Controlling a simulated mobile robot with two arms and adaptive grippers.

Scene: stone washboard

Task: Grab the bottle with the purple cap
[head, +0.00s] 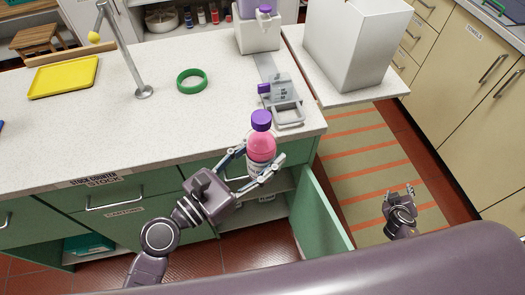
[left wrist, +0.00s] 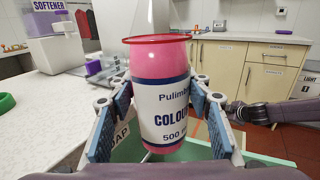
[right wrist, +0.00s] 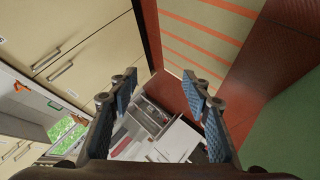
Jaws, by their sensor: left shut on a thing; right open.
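The pink bottle with the purple cap (head: 261,121) is upright in the head view, at the front edge of the counter near its right corner. My left gripper (head: 258,166) is shut around its body, one finger on each side. In the left wrist view the pink bottle (left wrist: 160,100) fills the middle, with a white "COLOUR" label and a red rim on top; its purple cap does not show there. My right gripper (head: 399,193) is open and empty, low over the striped mat at the right.
A green cabinet door (head: 319,215) stands open just below the bottle. On the counter (head: 150,125) are a grey device (head: 283,100), a green ring (head: 191,80), a yellow tray (head: 64,77) and a metal post (head: 143,92). A white bin (head: 350,45) stands at the back right.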

